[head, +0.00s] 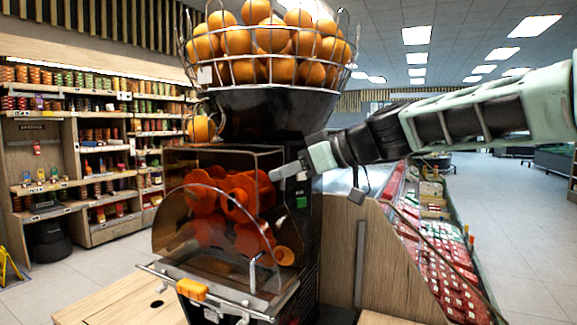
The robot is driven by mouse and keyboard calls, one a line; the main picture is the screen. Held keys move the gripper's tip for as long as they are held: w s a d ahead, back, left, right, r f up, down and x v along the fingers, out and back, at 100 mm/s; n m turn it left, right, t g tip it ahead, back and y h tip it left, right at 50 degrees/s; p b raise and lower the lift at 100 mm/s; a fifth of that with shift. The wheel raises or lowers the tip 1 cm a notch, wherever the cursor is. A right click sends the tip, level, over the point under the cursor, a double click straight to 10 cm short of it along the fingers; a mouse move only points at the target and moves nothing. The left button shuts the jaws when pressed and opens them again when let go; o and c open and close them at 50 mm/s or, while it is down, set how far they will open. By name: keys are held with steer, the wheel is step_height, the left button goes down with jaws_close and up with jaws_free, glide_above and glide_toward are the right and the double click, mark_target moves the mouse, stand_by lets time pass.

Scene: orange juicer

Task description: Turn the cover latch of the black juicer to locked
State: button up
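The black juicer (265,112) stands on a wooden counter, with a wire basket of oranges (270,42) on top. Its clear cover (180,240) is at the front, over red-orange pressing parts (235,195). My gripper (276,174) comes in from the right, with its pale fingertips at the cover's upper right edge. I cannot tell whether they touch the cover. The cover latch cannot be made out; it may be hidden at the gripper. The gap between the fingers is too small to judge.
A green button (301,202) is on the juicer's side, just below my gripper. An orange tap (191,289) and a metal rail (225,304) are at the juicer's lower front. A produce display (440,260) stands at right, with open floor beyond it.

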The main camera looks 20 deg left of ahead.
steer(key=shift+a, duration=0.1)
jaws_close()
steer(key=shift+w+m, duration=0.1)
steer(key=shift+m, duration=0.2)
steer(key=m+g+y+p, duration=0.1)
steer(key=m+g, duration=0.1)
steer(key=m, duration=0.2)
steer(key=w+f+m+g+y+p, duration=0.1)
steer(key=m+g, duration=0.1)
steer(key=m, duration=0.2)
steer(key=f+m+g+y+p, duration=0.1)
steer(key=m+g, duration=0.1)
steer(key=m, duration=0.3)
steer(key=shift+w+g+y, duration=0.3)
steer(key=shift+w, duration=0.05)
stand_by(0.3)
stand_by(0.4)
